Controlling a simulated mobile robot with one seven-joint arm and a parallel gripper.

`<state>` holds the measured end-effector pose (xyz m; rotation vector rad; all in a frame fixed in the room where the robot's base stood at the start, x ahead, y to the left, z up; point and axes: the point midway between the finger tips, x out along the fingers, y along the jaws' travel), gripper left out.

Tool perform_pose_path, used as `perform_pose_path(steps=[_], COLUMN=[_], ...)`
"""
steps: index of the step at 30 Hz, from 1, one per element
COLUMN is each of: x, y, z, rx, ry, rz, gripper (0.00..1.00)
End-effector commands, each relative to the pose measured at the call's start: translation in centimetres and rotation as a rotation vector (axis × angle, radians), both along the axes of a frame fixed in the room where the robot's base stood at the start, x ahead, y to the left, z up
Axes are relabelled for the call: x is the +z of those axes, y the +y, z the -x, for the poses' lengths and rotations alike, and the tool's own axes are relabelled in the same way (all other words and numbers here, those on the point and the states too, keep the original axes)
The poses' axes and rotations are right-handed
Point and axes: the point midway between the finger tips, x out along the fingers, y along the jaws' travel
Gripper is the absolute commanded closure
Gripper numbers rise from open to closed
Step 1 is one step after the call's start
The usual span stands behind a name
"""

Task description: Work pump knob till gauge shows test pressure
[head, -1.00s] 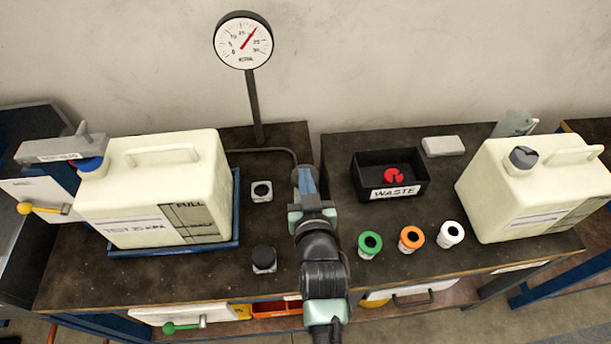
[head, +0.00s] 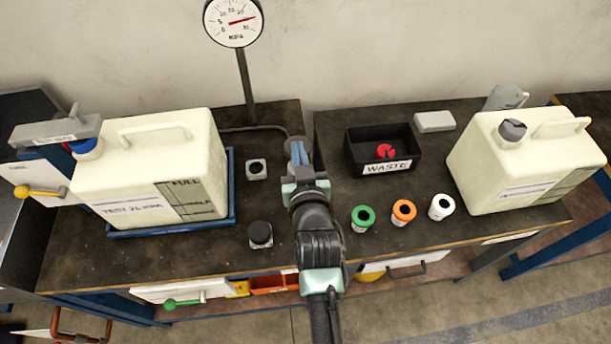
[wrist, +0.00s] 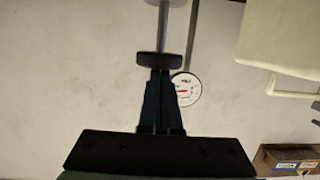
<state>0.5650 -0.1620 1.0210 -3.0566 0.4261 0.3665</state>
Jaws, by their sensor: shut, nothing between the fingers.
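The round white gauge (head: 233,22) stands on a post at the back, its top cut off by the frame edge. Its red needle points right and slightly up, roughly by the 25 mark; it also shows small in the wrist view (wrist: 187,89). The dark pump knob (wrist: 163,60) sits on a pale rod in the wrist view. My gripper (wrist: 161,71) is shut, its fingertips at the knob's face, apparently touching, not around it. A cream tank (head: 145,175) bears handwritten "TEST" with a number I cannot read surely.
The tank stands in a blue tray (head: 233,190) at left. A black waste bin (head: 383,168) with red pieces stands right of my gripper. A second cream tank (head: 520,165) is at right.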

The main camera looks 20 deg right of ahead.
Motion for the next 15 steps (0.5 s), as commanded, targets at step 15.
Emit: perform_pose_path(steps=[15], x=[1.5], y=[2.3], z=[8.2], rx=[-0.001], ry=[0.003], rz=[0.000], gripper=[1.00])
